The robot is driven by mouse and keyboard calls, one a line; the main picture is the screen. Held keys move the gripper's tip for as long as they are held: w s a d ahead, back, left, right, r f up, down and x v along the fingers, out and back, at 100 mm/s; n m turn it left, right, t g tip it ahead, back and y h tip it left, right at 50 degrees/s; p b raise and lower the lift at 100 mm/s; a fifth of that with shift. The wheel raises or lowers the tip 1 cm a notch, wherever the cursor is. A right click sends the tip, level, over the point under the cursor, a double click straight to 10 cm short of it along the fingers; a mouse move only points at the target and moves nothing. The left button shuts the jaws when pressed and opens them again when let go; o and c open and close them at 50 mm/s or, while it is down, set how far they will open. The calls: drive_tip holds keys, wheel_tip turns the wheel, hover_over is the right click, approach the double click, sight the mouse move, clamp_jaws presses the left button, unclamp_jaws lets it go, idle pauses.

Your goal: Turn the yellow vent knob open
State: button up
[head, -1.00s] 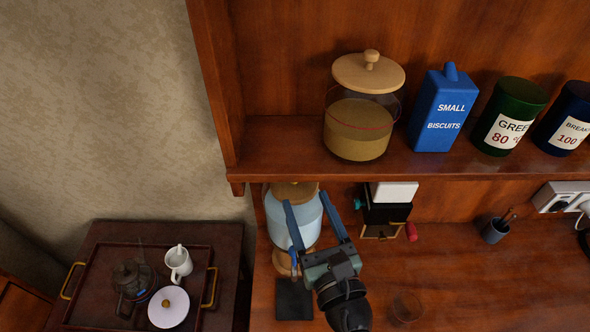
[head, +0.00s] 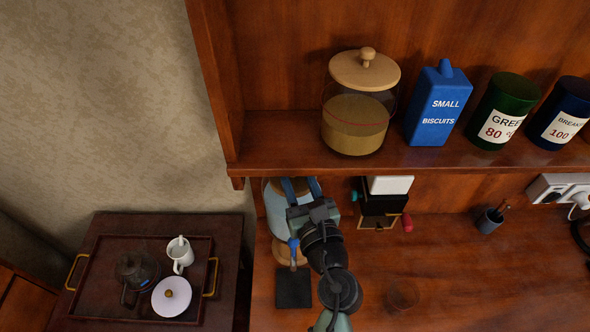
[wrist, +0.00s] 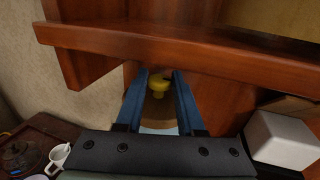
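The yellow vent knob (wrist: 158,83) shows in the wrist view, on top of the wooden lid (wrist: 153,108) of a glass dispenser. In the head view the shelf hides the knob; the dispenser's pale blue body (head: 275,210) shows partly behind my gripper. My gripper (head: 300,184) reaches in under the shelf edge from the front. In the wrist view its two blue fingers (wrist: 159,76) are apart, and the knob appears in the gap between them. I cannot tell whether either finger touches it. The gripper holds nothing that I can see.
The shelf edge (wrist: 190,48) runs close above the fingers. A white-topped black box (head: 388,203) stands right of the dispenser, and a dark mat (head: 293,289) lies before it. A tea tray (head: 100,254) is lower left.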

clamp_jaws()
drive_tip(key=shift+f, duration=0.1)
drive_tip(key=shift+n+y+b, duration=0.4)
drive_tip(key=shift+y+b, duration=0.15)
drive_tip(key=shift+y, duration=0.05)
drive_tip(key=shift+d+n+g+y, duration=0.1)
drive_tip(key=shift+n+g+y, duration=0.2)
drive_tip(key=shift+g+y, duration=0.1)
drive_tip(key=o, duration=0.6)
unclamp_jaws()
